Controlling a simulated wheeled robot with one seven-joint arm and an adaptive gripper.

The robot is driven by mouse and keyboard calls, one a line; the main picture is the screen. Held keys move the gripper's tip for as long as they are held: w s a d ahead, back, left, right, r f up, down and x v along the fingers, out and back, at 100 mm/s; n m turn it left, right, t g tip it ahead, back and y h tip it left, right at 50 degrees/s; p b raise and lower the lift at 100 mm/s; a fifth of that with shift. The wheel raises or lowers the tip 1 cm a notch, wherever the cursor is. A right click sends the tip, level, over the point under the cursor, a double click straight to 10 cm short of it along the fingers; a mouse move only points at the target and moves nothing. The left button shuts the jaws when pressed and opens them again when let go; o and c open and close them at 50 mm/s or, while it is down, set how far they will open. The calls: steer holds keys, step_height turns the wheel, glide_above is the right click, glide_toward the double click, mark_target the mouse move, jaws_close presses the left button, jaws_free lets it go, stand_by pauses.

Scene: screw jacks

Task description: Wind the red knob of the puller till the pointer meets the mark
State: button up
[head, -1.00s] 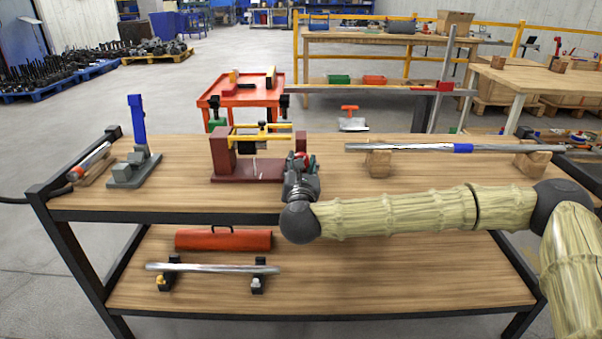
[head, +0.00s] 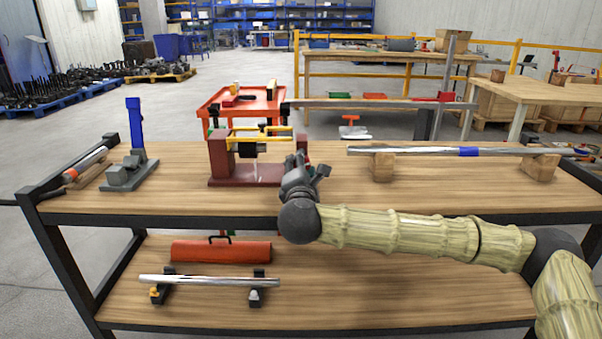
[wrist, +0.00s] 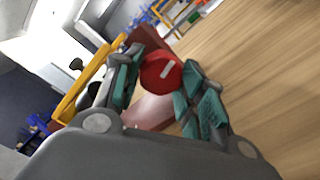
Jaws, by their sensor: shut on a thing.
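The puller stands on the bench top in the head view. It has a maroon base (head: 245,175), maroon uprights and yellow bars (head: 262,139) across the top. The red knob (wrist: 160,72) is at the puller's near end in the wrist view, with a pale stripe on its face. My gripper (wrist: 161,68) is shut on the red knob, one teal-padded finger on either side. In the head view my gripper (head: 304,172) is at the puller's right end and mostly hides the knob. The pointer and the mark cannot be made out.
A grey stand with a blue upright (head: 136,120) is at the left of the bench. A long steel bar (head: 420,151) lies on wooden blocks to the right. A red case (head: 221,251) and a rod (head: 205,281) are on the lower shelf. Bench top before the puller is clear.

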steer(key=shift+f+m, duration=0.1)
steer(key=shift+m, duration=0.4)
steer(key=o, duration=1)
steer(key=s, duration=1.2)
steer(key=shift+a, duration=0.1)
